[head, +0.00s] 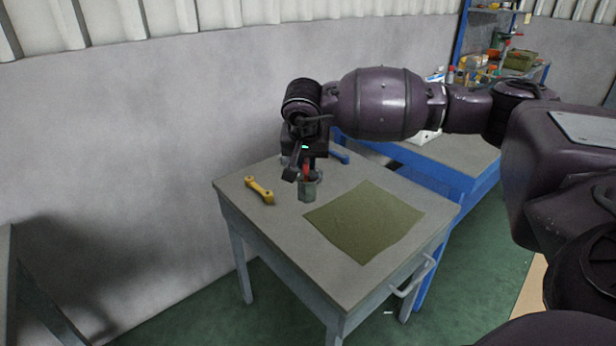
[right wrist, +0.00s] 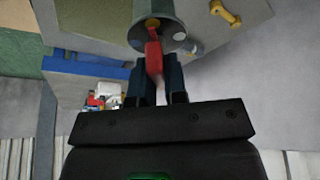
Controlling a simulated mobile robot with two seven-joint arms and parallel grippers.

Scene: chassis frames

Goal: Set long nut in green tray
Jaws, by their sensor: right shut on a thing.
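My right gripper (head: 304,160) hangs over the table, pointing down. It is shut on a red part (right wrist: 153,60) that meets a grey-green, cup-like piece (head: 307,191), which also shows in the right wrist view (right wrist: 158,12). I cannot tell whether this piece is the long nut. It is over the table left of a flat olive-green square (head: 365,222). The square looks like a thin mat or shallow tray, and its visible surface is bare. My left gripper is not in view.
A yellow bar with thick ends (head: 259,190) lies on the grey table (head: 340,280), left of my right gripper. A blue workbench (head: 440,180) stands behind it to the right. A cluttered shelf (head: 510,70) is at the far right. The table's front is clear.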

